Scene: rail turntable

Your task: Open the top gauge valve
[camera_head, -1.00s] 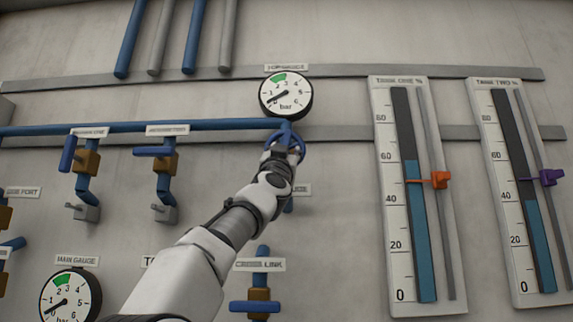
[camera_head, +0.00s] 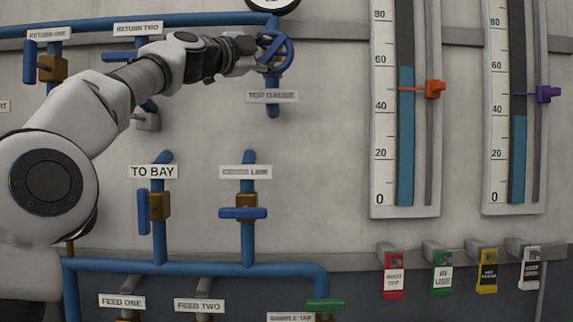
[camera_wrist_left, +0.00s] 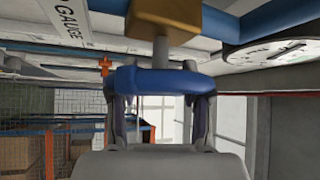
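The top gauge valve's blue handwheel (camera_head: 275,51) sits on a blue pipe above the label TOP GAUGE (camera_head: 271,96). My left gripper (camera_head: 258,54) is at the handwheel, reaching in from the left. In the left wrist view the blue wheel (camera_wrist_left: 160,80) lies across the ends of my two spread fingers (camera_wrist_left: 158,108), below a brass valve body (camera_wrist_left: 163,17). I cannot tell whether the fingers press on the rim. The round gauge (camera_head: 272,4) is mostly cut off at the top; its dial (camera_wrist_left: 278,55) shows partly in the wrist view. My right gripper is not in view.
Other valves with blue handles, TO BAY (camera_head: 157,207) and one at its right (camera_head: 243,213), stand below. Two level scales with an orange pointer (camera_head: 433,89) and a purple pointer (camera_head: 545,94) are at right. Coloured tags (camera_head: 393,274) hang lower right. The wall right of the handwheel is clear.

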